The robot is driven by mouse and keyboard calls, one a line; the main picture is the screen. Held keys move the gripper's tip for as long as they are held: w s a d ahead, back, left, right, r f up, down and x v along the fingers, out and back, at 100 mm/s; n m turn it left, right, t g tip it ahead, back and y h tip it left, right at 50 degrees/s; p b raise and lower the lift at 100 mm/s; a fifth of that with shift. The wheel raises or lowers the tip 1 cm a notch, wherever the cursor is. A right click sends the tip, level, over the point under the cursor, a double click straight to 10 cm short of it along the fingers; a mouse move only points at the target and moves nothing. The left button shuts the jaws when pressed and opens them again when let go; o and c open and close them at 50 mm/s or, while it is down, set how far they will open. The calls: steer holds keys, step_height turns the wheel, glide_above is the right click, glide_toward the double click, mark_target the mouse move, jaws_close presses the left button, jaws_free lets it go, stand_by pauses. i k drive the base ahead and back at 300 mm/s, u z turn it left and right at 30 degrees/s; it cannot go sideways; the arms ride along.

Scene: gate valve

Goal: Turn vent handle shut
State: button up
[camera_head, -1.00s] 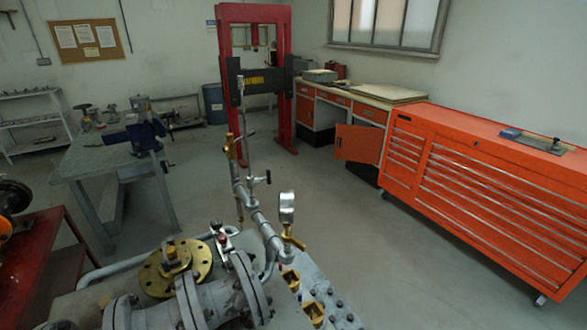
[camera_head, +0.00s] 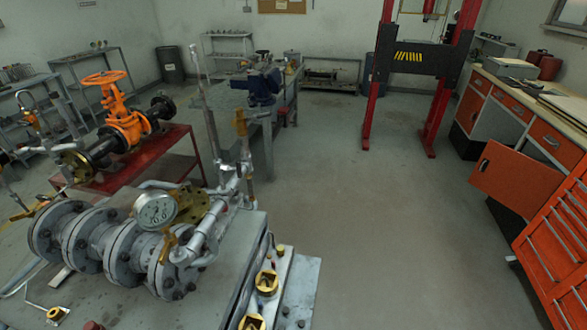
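A grey flanged valve body (camera_head: 110,240) lies on a bench in the lower left. Thin grey piping (camera_head: 228,188) rises from its right end, with an upright brass fitting (camera_head: 240,122) near the top. A round pressure gauge (camera_head: 156,211) faces me in front of the piping. A brass flange (camera_head: 193,205) sits partly behind the gauge. I cannot tell which part is the vent handle; the small fittings overlap and are too small to read. My gripper is not in view.
An orange gate valve with a handwheel (camera_head: 104,79) stands on a red table (camera_head: 150,160) behind left. A red press frame (camera_head: 380,80) stands at the back. An orange cabinet door (camera_head: 515,187) hangs open at right. The central floor is clear.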

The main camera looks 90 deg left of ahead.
mark_target(238, 165)
steer(key=i, duration=0.15)
steer(key=u, duration=3.65)
steer(key=k, duration=0.95)
steer(key=z, duration=1)
steer(key=i, duration=0.95)
steer(key=u, duration=0.9)
steer(key=i, duration=0.85)
steer(key=u, duration=0.95)
